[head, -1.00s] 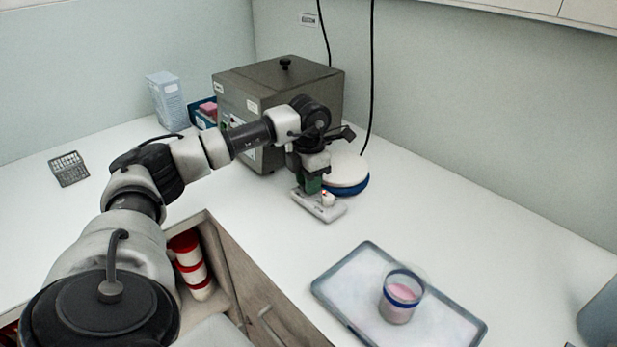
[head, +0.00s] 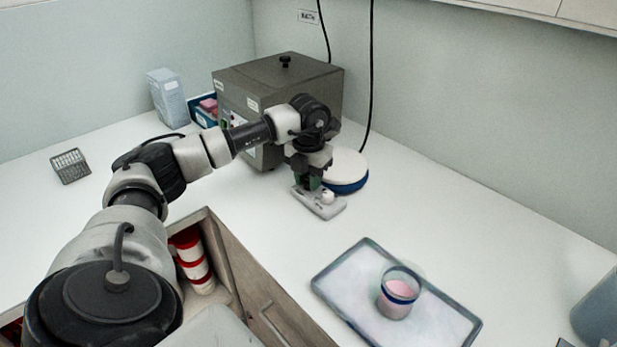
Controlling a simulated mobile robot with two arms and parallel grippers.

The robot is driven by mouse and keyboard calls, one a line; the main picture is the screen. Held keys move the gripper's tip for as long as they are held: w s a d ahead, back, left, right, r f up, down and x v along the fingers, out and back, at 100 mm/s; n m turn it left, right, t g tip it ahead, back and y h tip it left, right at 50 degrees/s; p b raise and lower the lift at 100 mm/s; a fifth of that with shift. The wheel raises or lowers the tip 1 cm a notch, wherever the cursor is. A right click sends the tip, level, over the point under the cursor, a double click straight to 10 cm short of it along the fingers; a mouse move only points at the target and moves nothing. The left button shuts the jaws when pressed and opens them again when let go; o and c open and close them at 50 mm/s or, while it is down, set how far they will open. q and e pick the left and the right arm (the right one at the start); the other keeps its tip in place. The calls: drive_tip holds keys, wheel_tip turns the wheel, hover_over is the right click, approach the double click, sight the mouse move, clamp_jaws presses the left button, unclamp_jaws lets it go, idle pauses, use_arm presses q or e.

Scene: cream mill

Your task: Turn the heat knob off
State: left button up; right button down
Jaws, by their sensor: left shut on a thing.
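A low grey control panel (head: 325,209) lies on the counter in front of a round white plate with a blue rim (head: 347,186). A small white knob (head: 327,197) stands in clear view on the panel. My left gripper (head: 308,186) points down at the panel's back left part, beside that white knob. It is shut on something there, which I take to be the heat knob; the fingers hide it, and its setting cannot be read. My right gripper is not in view.
A grey metal box (head: 300,82) stands behind my left arm. A tray (head: 340,276) holds a glass jar of pink stuff (head: 396,302) at the front. A small grey rack (head: 70,166) lies at left. The counter right of the panel is clear.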

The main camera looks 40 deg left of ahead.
use_arm(q)
drive_tip(key=shift+r, duration=0.1)
drive_tip(key=o, duration=0.9)
wheel_tip(320, 180, up, 11)
drive_tip(key=shift+f+b, duration=0.15)
drive_tip(key=shift+b, duration=0.2)
